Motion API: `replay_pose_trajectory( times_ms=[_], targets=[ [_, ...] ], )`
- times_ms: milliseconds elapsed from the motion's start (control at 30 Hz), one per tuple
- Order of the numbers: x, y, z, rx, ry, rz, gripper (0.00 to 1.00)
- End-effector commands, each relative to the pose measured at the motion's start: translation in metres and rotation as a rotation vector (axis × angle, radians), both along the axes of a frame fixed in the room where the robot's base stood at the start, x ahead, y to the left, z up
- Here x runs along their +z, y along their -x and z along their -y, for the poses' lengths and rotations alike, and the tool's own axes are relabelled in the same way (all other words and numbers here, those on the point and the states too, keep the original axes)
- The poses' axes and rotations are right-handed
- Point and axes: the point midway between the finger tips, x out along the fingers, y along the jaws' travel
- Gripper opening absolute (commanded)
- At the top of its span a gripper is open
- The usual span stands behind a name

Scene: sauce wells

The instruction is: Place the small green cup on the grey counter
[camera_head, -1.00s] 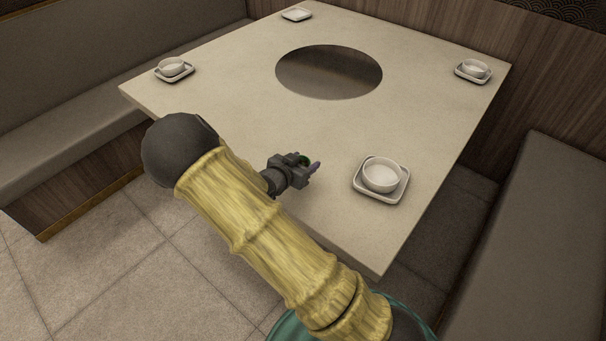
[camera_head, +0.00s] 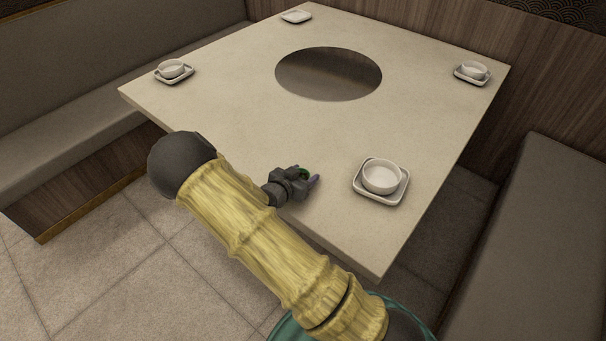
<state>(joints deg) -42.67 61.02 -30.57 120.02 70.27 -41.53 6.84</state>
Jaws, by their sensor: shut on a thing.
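My gripper (camera_head: 308,178) is over the near part of the table, left of the nearest bowl. It is shut on the small green cup (camera_head: 303,171). I cannot tell whether the cup touches the tabletop. No grey counter stands out apart from the pale table (camera_head: 230,110).
A white bowl (camera_head: 381,177) on a square saucer is close right of my gripper. A round dark opening (camera_head: 328,74) lies mid-table.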

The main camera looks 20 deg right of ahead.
Motion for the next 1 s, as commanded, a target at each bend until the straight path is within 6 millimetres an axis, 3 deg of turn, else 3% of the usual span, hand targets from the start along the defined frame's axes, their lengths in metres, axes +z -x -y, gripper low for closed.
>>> replay_pose_trajectory(
  times_ms=[67,100,200,600,1000],
  targets=[
    [-0.003,0.0,0.0,0.0,0.0,0.0,0.31],
    [-0.002,0.0,0.0,0.0,0.0,0.0,0.6],
    [-0.002,0.0,0.0,0.0,0.0,0.0,0.76],
    [-0.004,0.0,0.0,0.001,0.0,0.0,0.76],
    [0.023,0.045,-0.048,0.004,-0.003,0.0,0.76]
  ],
)
